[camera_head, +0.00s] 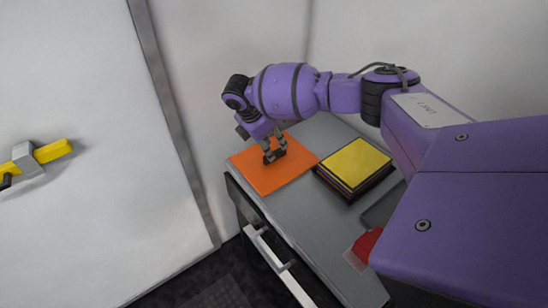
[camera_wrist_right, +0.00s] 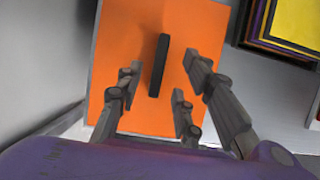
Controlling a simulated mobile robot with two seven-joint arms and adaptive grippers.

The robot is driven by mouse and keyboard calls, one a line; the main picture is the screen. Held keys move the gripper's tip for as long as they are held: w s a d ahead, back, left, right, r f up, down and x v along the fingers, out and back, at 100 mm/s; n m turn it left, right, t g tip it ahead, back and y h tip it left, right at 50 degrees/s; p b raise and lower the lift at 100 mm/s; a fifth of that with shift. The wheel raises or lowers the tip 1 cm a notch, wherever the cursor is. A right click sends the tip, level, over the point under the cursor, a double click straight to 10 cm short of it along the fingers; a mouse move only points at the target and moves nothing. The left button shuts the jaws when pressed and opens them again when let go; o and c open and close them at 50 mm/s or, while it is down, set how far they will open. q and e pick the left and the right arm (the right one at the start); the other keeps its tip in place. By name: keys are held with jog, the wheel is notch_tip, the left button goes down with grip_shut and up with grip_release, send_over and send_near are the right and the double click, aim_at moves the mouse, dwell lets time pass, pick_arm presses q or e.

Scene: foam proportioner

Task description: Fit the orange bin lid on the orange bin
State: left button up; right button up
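The orange bin lid (camera_head: 258,180) is a flat orange square at the far end of the grey counter. A dark bar handle (camera_wrist_right: 158,65) stands up from it in the wrist view. My right gripper (camera_head: 274,152) is over the lid, pointing down. In the wrist view my right gripper (camera_wrist_right: 165,85) has its fingers spread on either side of the handle, with gaps showing, so it is open. I cannot tell whether the orange bin is beneath the lid. My left gripper is not in view.
A dark square bin or stack with a yellow top (camera_head: 358,160) stands right of the lid. A red item (camera_head: 366,245) lies nearer on the grey counter (camera_head: 300,218). The wall is close behind the lid. A cabinet with a pale handle bar (camera_head: 275,265) is below the counter's front edge.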

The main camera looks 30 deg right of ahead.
aim_at(275, 152)
jog(key=x, duration=0.4)
jog(key=shift+a, duration=0.2)
grip_shut()
